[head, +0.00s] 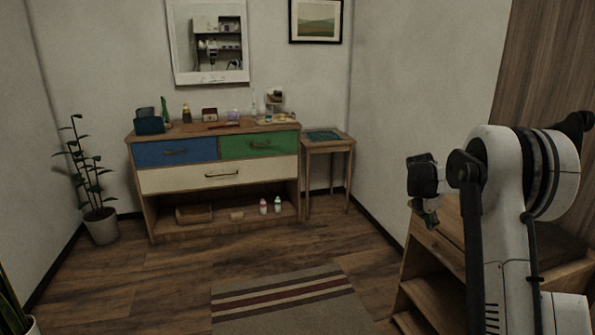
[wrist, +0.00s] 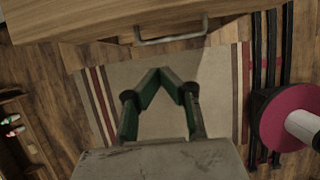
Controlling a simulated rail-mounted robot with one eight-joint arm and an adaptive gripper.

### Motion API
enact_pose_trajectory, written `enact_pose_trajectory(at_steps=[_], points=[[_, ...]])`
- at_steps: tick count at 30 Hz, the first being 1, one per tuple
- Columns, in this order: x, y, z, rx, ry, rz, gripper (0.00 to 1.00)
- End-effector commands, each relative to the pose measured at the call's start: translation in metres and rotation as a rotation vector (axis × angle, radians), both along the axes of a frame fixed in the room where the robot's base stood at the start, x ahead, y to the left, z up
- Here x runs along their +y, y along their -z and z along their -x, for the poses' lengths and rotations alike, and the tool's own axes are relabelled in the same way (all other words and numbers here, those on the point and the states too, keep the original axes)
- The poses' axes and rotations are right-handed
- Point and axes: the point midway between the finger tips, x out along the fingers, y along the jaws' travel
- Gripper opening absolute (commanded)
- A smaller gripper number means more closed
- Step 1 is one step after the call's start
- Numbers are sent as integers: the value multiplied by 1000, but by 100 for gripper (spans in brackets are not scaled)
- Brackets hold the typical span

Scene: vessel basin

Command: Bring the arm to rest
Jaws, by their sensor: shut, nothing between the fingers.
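My arm (head: 500,200) is raised at the right of the head view, beside a wooden cabinet. In the wrist view my gripper (wrist: 160,72) has its two green-padded fingers drawn together at the tips, with nothing between them. The fingers show over the striped rug (wrist: 213,85), below a drawer front with a metal handle (wrist: 171,38).
A dresser (head: 220,178) with blue, green and cream drawers stands at the back, small items on top. A side table (head: 328,143) is to its right, a potted plant (head: 101,222) to its left. The wooden cabinet (head: 436,243) is close to my arm.

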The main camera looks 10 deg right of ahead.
Motion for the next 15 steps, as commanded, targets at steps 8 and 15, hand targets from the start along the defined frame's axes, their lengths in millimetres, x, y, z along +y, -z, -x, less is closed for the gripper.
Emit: enact_pose_trajectory(at_steps=[8,15], points=[[53,-66,25,-132,147,-40,0],[108,-124,63,-269,319,-103,0]])
